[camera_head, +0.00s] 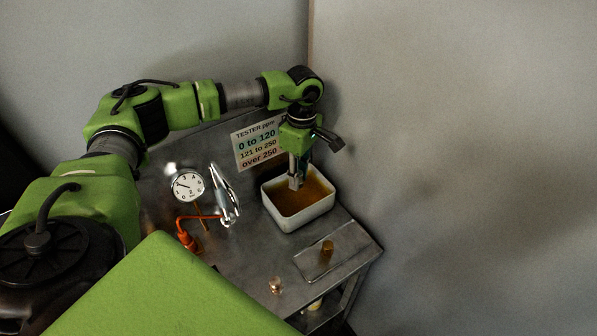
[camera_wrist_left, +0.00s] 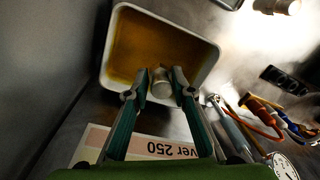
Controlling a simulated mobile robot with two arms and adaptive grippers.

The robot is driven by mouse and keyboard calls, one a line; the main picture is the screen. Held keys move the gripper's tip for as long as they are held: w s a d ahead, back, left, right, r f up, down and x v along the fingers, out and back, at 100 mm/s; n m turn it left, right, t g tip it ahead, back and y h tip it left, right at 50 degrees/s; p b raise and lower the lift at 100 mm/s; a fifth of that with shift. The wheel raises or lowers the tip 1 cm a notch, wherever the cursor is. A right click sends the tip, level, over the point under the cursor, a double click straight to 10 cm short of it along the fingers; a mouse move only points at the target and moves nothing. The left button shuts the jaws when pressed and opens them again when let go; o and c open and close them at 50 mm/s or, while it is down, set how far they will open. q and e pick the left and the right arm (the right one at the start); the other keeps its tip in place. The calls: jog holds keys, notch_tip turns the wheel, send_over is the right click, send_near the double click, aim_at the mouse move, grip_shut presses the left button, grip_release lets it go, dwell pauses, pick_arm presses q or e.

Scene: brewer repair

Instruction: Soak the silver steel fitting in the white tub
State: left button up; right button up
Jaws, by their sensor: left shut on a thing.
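The white tub (camera_head: 306,217) stands near the back right of the metal table and holds amber-brown liquid. In the left wrist view the tub (camera_wrist_left: 211,52) fills the upper middle, and my left gripper (camera_wrist_left: 160,90) is shut on the silver steel fitting (camera_wrist_left: 161,81), a short cylinder between the fingertips. The fitting shows against the liquid; I cannot tell whether it touches the surface. In the head view the fingers mostly hide the fitting. My right gripper is not in view.
A tester sign (camera_head: 256,146) stands behind the tub. A dial gauge (camera_head: 188,186), a shiny silver tool (camera_head: 226,196) and an orange-handled tool (camera_head: 187,238) lie left of it. A tray (camera_head: 340,262) with a brass fitting (camera_head: 327,248) and a copper piece (camera_head: 275,285) sit in front. A wall rises at right.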

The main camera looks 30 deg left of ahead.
pick_arm(q)
jog(key=shift+f+b, duration=2)
jog(key=shift+f, duration=1.75)
jog(key=shift+r, duration=0.1)
dwell(0.5)
jog(key=shift+r+p, duration=2.9)
jog(key=shift+r, duration=2)
